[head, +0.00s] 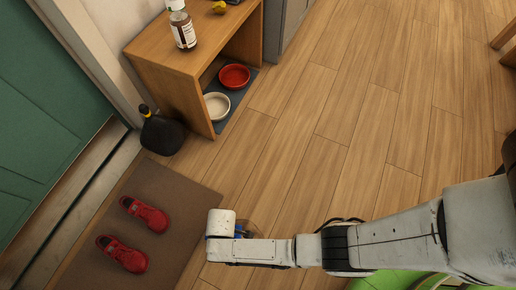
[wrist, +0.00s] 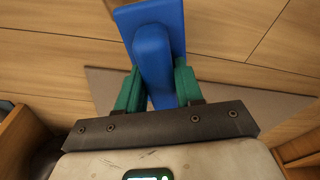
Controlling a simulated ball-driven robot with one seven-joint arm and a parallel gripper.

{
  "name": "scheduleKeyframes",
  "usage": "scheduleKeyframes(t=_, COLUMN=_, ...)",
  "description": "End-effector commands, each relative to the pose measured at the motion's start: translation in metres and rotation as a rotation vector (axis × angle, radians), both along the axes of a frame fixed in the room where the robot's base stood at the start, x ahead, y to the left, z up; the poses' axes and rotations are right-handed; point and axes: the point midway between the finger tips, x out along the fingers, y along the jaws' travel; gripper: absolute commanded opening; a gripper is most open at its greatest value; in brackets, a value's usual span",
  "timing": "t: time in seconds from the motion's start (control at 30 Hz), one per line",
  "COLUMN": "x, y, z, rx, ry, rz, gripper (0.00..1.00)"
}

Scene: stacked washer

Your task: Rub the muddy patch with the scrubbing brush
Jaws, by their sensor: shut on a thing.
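The scrubbing brush (wrist: 150,22) is blue, with a broad flat head and a thick rounded grip. In the wrist view my gripper (wrist: 157,84) has its two green fingers shut on the grip from both sides. In the head view only a small blue bit of the brush (head: 239,231) shows behind my white wrist, above the floor just right of the doormat. A faint darker patch (head: 248,227) shows on the floor beside it, mostly hidden by my arm; I cannot tell surely that it is the muddy patch. Whether the brush touches the floor is unclear.
The brown doormat (head: 181,197) holds two red shoes (head: 145,214). A black rounded object (head: 162,134) stands by the green door (head: 45,110). A wooden bench (head: 168,75) carries a bottle (head: 182,27), with red and pale bowls (head: 217,106) beneath. Wooden floor (head: 345,110) is clear to the right.

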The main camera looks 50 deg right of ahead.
Motion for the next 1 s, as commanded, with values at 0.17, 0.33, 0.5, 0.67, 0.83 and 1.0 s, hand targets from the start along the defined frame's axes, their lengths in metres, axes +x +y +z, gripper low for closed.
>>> scheduleKeyframes(t=0.17, x=0.002, y=-0.001, z=0.021, rx=0.000, ry=0.000, rz=-0.002, gripper=0.00)
scheduleKeyframes(t=0.33, x=0.003, y=-0.002, z=0.029, rx=0.000, ry=0.000, rz=-0.003, gripper=0.00)
scheduleKeyframes(t=0.5, x=0.004, y=-0.002, z=0.030, rx=0.000, ry=0.000, rz=-0.003, gripper=0.00)
scheduleKeyframes(t=0.67, x=0.004, y=-0.002, z=0.030, rx=0.000, ry=0.000, rz=-0.003, gripper=0.00)
scheduleKeyframes(t=0.83, x=0.009, y=-0.002, z=0.034, rx=0.001, ry=-0.002, rz=-0.011, gripper=0.00)
scheduleKeyframes(t=1.0, x=0.048, y=-0.008, z=0.066, rx=0.002, ry=-0.011, rz=-0.090, gripper=0.00)
